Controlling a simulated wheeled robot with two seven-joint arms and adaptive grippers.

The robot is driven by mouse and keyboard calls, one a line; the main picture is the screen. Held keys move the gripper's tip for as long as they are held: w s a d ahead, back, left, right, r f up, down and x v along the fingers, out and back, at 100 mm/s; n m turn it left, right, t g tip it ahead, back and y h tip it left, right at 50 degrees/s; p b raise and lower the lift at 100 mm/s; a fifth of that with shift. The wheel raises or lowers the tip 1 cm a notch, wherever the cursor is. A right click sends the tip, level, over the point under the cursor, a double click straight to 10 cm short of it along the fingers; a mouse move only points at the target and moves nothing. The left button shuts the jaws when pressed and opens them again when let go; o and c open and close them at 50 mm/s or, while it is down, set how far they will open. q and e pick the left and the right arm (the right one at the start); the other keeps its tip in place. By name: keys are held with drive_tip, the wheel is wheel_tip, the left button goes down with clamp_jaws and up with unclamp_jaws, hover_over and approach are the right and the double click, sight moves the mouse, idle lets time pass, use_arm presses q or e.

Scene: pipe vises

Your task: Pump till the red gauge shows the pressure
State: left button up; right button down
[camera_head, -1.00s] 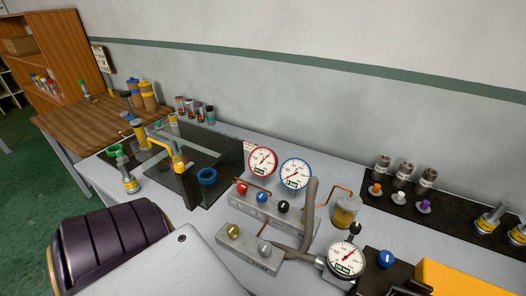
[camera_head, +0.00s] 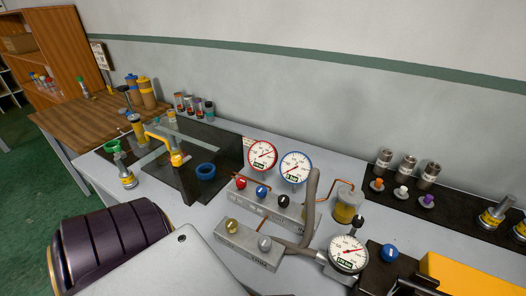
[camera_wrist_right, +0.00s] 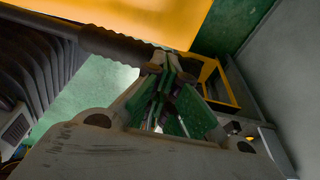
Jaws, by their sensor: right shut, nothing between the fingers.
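The red-rimmed gauge (camera_head: 262,155) stands on the bench behind a grey valve block (camera_head: 270,208), its needle pointing up and right; its figures are too small to read surely. A blue-rimmed gauge (camera_head: 295,167) stands beside it. A black-rimmed gauge (camera_head: 348,253) sits nearer, its needle pointing right. The yellow pump body (camera_head: 470,278) is cut off at the lower right of the head view. In the right wrist view a dark ribbed handle (camera_wrist_right: 115,42) lies before a yellow surface (camera_wrist_right: 160,15). My right gripper (camera_wrist_right: 168,68) is shut, its tips close to the handle's end; contact is unclear. My left gripper is out of view.
Red, blue and black knobs top the rear valve block; a second block (camera_head: 247,245) is in front. A hose (camera_head: 310,200) bends up beside them. An oil jar (camera_head: 346,208) stands right of it. A black mat (camera_head: 450,210) holds several fittings. A blue ring (camera_head: 206,170) lies left.

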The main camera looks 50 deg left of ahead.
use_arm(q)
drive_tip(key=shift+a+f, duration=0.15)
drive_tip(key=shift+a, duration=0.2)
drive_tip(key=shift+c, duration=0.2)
use_arm(e)
drive_tip(key=shift+f, duration=0.25)
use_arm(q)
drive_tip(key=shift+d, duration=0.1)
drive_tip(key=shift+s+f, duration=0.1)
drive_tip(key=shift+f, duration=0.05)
use_arm(e)
drive_tip(key=shift+f, duration=0.25)
drive_tip(key=shift+a+r+p, duration=0.2)
drive_tip(key=shift+r+p, duration=0.75)
drive_tip(key=shift+r, duration=1)
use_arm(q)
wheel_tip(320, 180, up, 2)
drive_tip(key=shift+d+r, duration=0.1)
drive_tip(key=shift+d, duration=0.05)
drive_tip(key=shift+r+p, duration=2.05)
use_arm(e)
wheel_tip(320, 180, up, 7)
drive_tip(key=a, duration=0.2)
drive_tip(key=shift+s, duration=0.3)
